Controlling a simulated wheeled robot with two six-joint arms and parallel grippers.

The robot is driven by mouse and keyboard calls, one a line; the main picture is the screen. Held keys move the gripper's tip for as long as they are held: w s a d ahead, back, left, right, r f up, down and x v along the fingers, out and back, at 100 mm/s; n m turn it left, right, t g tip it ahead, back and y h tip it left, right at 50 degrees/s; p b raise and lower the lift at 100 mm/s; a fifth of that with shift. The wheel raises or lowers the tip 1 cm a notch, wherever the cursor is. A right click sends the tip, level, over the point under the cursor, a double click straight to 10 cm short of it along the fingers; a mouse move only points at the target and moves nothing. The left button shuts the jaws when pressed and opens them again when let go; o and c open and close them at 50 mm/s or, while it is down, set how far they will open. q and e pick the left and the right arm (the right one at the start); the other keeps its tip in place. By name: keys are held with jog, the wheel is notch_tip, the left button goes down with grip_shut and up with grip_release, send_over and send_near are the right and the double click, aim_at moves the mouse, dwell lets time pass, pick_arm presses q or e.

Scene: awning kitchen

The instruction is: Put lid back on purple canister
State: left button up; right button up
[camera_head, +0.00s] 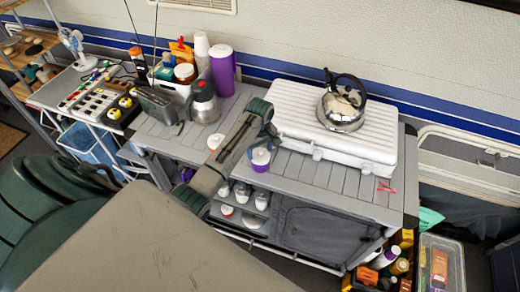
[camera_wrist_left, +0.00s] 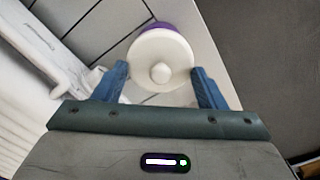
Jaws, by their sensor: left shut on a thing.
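A small purple canister (camera_head: 259,167) stands on the grey slatted counter, near its front edge. A round white lid (camera_head: 261,156) with a knob is at its top; I cannot tell whether it is seated or just above. In the left wrist view the lid (camera_wrist_left: 160,48) sits between the blue fingers, and a purple edge of the canister (camera_wrist_left: 152,27) shows beyond it. My left gripper (camera_head: 262,143) is shut on the lid from above; it also shows in the left wrist view (camera_wrist_left: 160,76). My right gripper is not in view.
A white folded stove case (camera_head: 290,110) with a steel kettle (camera_head: 342,112) stands close behind the canister. A steel pot (camera_head: 204,103) and a tall purple tumbler (camera_head: 222,72) are to the left. Bare counter (camera_head: 330,176) lies to the right.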

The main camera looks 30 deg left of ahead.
pick_arm(q)
jog(key=shift+f, duration=0.15)
dwell(0.9)
jog(key=o, duration=1.2)
jog(key=shift+o, duration=0.2)
jog(key=shift+r, duration=3.5)
